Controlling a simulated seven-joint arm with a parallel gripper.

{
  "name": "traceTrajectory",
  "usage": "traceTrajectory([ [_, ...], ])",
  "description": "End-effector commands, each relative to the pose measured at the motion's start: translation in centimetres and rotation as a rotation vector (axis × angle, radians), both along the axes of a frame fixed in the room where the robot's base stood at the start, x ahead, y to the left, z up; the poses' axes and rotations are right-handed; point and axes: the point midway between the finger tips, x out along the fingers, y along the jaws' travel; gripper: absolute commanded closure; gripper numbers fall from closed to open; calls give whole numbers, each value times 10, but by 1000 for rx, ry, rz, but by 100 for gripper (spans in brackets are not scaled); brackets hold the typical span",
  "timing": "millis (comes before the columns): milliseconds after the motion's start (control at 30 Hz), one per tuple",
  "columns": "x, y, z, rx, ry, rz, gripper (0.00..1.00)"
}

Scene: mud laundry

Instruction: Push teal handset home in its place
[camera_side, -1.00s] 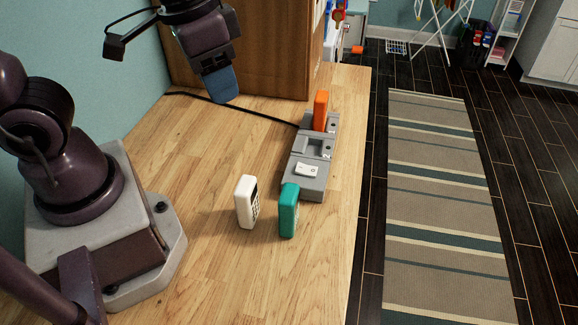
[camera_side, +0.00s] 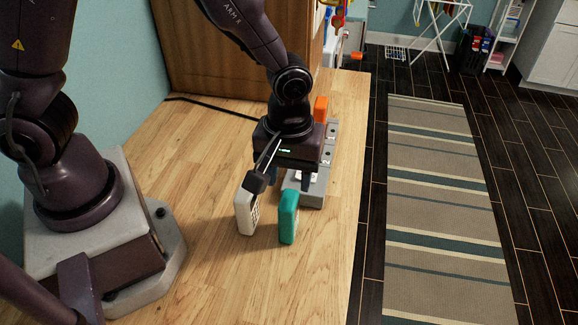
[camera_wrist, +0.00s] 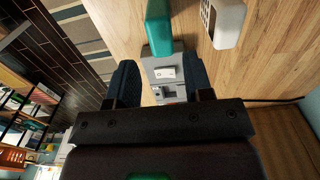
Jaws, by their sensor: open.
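The teal handset (camera_side: 288,217) stands upright on the wooden table, in front of the near end of the grey dock (camera_side: 318,190) and apart from my gripper. It also shows at the top of the wrist view (camera_wrist: 158,25). My gripper (camera_side: 283,188) is above the near part of the dock, behind the handsets in the side view. In the wrist view its two blue fingers (camera_wrist: 160,82) are spread with nothing held between them; the dock and its white switch show in the gap. My gripper hides much of the dock in the side view.
A white handset (camera_side: 245,212) stands left of the teal one, with a narrow gap. An orange handset (camera_side: 321,108) stands at the dock's far end. A black cable (camera_side: 215,105) runs behind the dock. The table's right edge is close; its front area is clear.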

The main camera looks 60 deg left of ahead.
Motion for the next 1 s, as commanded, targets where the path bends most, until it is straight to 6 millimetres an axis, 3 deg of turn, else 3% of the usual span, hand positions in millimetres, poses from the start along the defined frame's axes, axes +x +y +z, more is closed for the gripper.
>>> traceTrajectory([
  [300, -1, 0, -43, 1, 6, -2, 53],
  [500, -1, 0, -60, 1, 4, -3, 53],
  [1000, 0, 0, -67, 0, 1, -3, 53],
])
